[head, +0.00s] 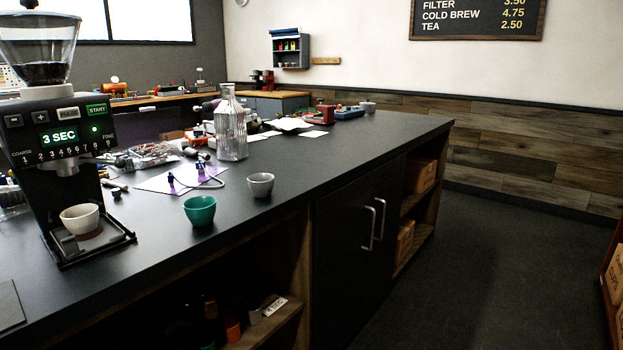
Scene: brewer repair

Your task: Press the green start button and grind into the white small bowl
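The grinder (62,110) stands at the left of the counter with a clear hopper (38,40) holding dark beans. Its display (59,136) reads "3 SEC". A green START button (97,110) is at the upper right of its panel, and a green light (95,130) glows below it. A small white bowl (80,218) sits upright on the grinder's black tray (116,238), below the spout (67,168). The bowl's contents are too small to tell. My gripper is not in view.
A green bowl (199,211) and a small greyish-white cup (260,185) stand right of the grinder. Behind them are a ribbed glass bottle (231,130) and loose tools and parts on a pale sheet (165,180). The counter's right part (345,145) is mostly clear.

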